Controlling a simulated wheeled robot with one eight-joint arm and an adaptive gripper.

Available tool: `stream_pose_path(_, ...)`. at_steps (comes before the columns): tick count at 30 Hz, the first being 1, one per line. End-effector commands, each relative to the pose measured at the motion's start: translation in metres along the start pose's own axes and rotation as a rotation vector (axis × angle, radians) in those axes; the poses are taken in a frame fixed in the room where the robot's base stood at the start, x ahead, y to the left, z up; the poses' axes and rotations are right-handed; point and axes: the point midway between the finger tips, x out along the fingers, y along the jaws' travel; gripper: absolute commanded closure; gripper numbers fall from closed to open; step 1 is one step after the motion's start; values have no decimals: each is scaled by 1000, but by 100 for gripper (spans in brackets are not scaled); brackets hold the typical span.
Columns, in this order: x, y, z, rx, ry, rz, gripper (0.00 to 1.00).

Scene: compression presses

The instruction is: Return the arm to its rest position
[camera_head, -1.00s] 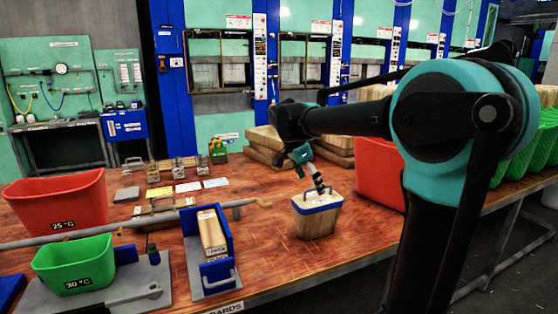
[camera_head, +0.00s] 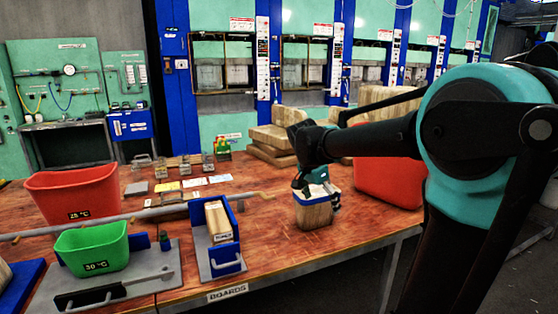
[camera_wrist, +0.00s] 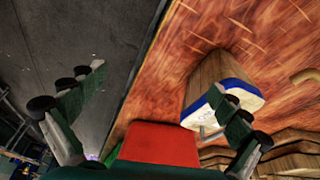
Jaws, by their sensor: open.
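My gripper (camera_head: 318,190) shows in the head view at the top of a wooden block with a blue-and-white top (camera_head: 313,214), partly covering it. In the wrist view my gripper (camera_wrist: 156,82) has its two fingers spread wide apart, with nothing held between them. The block also shows there (camera_wrist: 207,75), standing on the table beside and partly behind the right finger, with a small metal handle near its top. My arm reaches in from the right of the head view, bent at a large teal joint.
The wooden table (camera_head: 275,262) carries a red 25 °C bin (camera_head: 72,192), a green 30 °C bin (camera_head: 92,248) and a blue board holder (camera_head: 226,250). Another red bin (camera_head: 388,182) stands behind my arm. Stacked boards (camera_head: 272,137) and presses line the back. Dark floor lies beyond the table edge.

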Motion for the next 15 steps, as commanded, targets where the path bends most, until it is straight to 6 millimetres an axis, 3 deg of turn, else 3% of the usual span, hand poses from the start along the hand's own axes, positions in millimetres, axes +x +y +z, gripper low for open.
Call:
stream_pose_path(8, 56, 54, 24, -252, -43, -89, 0)
stream_pose_path(15, 126, 132, 76, -612, -28, -242, 0)
